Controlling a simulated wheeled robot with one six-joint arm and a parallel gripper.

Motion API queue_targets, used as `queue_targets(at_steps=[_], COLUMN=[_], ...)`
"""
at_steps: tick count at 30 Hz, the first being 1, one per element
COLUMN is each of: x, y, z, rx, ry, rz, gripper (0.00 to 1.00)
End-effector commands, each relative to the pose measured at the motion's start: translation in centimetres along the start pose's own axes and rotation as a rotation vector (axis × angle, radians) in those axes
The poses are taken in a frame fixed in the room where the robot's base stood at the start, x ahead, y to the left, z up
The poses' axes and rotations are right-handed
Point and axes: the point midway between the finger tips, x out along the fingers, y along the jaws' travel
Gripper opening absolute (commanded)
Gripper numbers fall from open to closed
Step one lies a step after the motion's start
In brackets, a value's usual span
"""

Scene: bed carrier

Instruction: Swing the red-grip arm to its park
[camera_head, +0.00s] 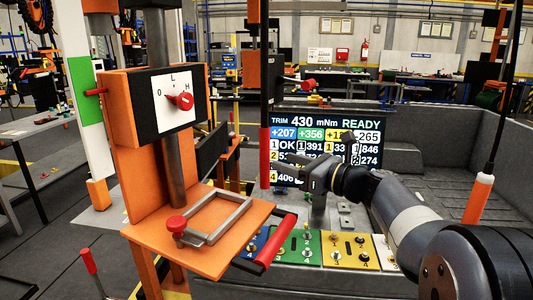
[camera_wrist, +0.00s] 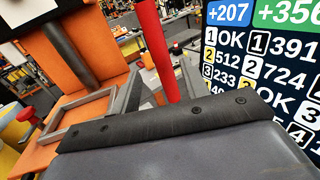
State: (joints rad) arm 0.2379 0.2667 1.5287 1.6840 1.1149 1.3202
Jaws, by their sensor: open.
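A dark upright bar with a red grip (camera_head: 265,157) on its lower end hangs left of the display. It also shows as a red cylinder in the wrist view (camera_wrist: 152,40). My gripper (camera_head: 290,168) is open and empty, just right of the red grip at about its height. In the wrist view the red grip shows between the two grey fingers of my gripper (camera_wrist: 158,86), ahead of the palm. Contact cannot be told. A second red handle (camera_head: 276,243) slopes at the right edge of the orange shelf. No marked park is clearly identifiable.
The orange stand (camera_head: 145,205) carries a dial with a red knob (camera_head: 184,101) and a grey frame on its shelf. Coloured plates (camera_head: 307,247) with studs lie below my gripper. A display (camera_head: 325,135) stands behind. A rod with an orange grip (camera_head: 479,199) hangs at right.

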Motion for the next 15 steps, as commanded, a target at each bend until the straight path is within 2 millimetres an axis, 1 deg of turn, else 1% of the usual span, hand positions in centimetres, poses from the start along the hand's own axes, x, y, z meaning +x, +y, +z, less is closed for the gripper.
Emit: queue_targets(at_steps=[1,6,10,15], x=[1.2,4.4,6.2,7.4], y=[0.1,0.1,0.0,0.0], z=[0.1,0.1,0.1,0.0], rx=[0.001,0.000,0.000,0.000], ry=[0.001,0.001,0.001,0.001], rz=[0.005,0.004,0.003,0.001], gripper=[0.43,0.43,0.43,0.43])
